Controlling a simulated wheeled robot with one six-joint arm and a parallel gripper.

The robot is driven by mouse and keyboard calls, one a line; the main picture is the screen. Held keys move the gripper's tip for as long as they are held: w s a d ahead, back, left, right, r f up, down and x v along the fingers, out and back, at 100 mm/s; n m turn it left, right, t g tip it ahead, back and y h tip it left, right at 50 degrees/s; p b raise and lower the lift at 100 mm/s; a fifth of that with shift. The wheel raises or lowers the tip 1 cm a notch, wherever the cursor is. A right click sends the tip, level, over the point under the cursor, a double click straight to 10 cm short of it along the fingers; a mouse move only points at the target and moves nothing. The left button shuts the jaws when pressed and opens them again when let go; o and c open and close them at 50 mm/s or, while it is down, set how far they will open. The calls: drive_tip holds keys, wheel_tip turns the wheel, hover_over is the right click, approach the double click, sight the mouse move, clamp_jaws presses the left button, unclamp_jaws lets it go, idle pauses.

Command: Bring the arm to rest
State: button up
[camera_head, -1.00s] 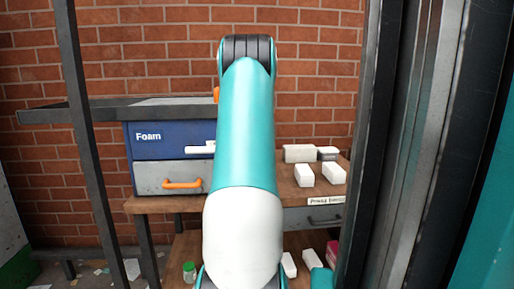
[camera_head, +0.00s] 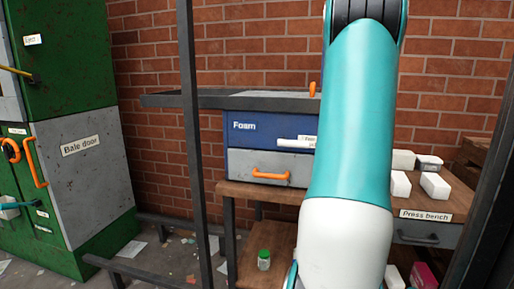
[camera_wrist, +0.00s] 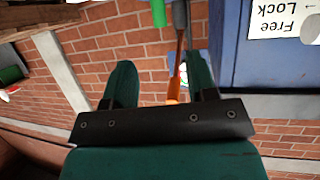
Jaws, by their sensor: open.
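My arm, a teal and white link (camera_head: 350,130), stands upright in the head view, in front of the bench. Its end is out of that view. In the wrist view my gripper (camera_wrist: 160,82) has its two dark green fingers spread apart, with nothing held between them. An orange bar (camera_wrist: 175,65) shows in the gap, seemingly beyond the fingers; I cannot tell how far. A blue box with a "Free Lock" label (camera_wrist: 283,18), seen upside down, lies to the right of the fingers.
A blue foam press (camera_head: 262,133) with an orange handle (camera_head: 271,175) stands on the press bench (camera_head: 285,196). White blocks (camera_head: 434,186) lie on the bench's right side. A green bale machine (camera_head: 65,55) stands at left. A dark post (camera_head: 193,130) rises nearer than the bench.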

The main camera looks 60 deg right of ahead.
drive_tip(key=w+a+f+n+t+y, duration=0.1)
drive_tip(key=w+a+n+t+y, duration=0.2)
drive_tip(key=w+a, duration=0.5)
drive_tip(key=w+a+n+t+y, duration=0.2)
drive_tip(key=w+a, duration=0.4)
drive_tip(key=w, duration=0.5)
drive_tip(key=w+a+f+n+t+y, duration=0.1)
drive_tip(key=w+a+n+y, duration=0.3)
drive_tip(key=a, duration=0.9)
drive_tip(key=w+a+f+n+y, duration=0.1)
drive_tip(key=w+a+n+y, duration=0.25)
drive_tip(key=a, duration=0.85)
drive_tip(key=s+a+n+g+y, duration=0.1)
drive_tip(key=s+a+n+y, duration=0.15)
drive_tip(key=a, duration=0.65)
drive_tip(key=s+a+n+g+y, duration=0.2)
drive_tip(key=s+a+n, duration=0.1)
drive_tip(key=a, duration=0.5)
drive_tip(key=s+a+n+g+p, duration=0.1)
drive_tip(key=s+a+n+g, duration=0.45)
drive_tip(key=s+a, duration=0.6)
wheel_tip(320, 180, up, 14)
drive_tip(key=s+d+t+p, duration=0.1)
drive_tip(key=p, duration=1.2)
drive_tip(key=shift+d+r+y+p, duration=0.25)
drive_tip(key=shift+d+y+p, duration=0.1)
drive_tip(key=shift+y+p, duration=0.05)
